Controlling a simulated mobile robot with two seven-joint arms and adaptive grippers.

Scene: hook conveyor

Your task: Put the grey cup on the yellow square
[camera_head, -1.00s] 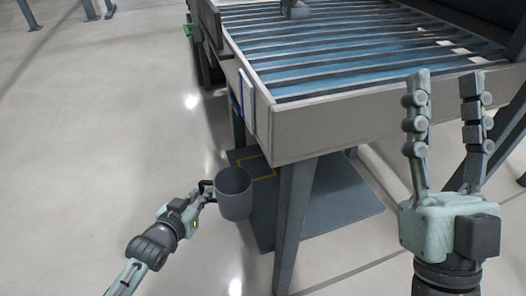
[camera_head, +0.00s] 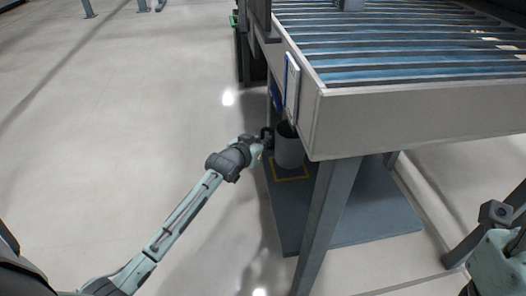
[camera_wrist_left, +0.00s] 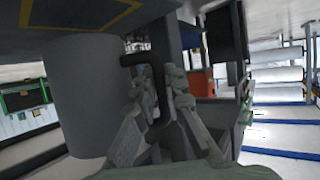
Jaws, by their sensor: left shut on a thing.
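The grey cup (camera_head: 289,150) is upright under the conveyor's near corner, beside its front leg. My left gripper (camera_head: 263,142) is at the cup's left side, shut on its dark handle (camera_wrist_left: 155,85), as the left wrist view shows. The yellow square (camera_head: 291,179) is an outline on the dark base plate. The cup overlaps its far part in the head view, and the near line shows in front of it. I cannot tell whether the cup's bottom touches the plate. My right gripper is partly in view at the lower right; its fingers are not visible.
The conveyor frame (camera_head: 420,120) with its rollers overhangs the cup closely. A dark slanted leg (camera_head: 327,220) stands just right of the cup. The base plate (camera_head: 375,215) is bare to the right. The open floor (camera_head: 120,120) on the left is clear.

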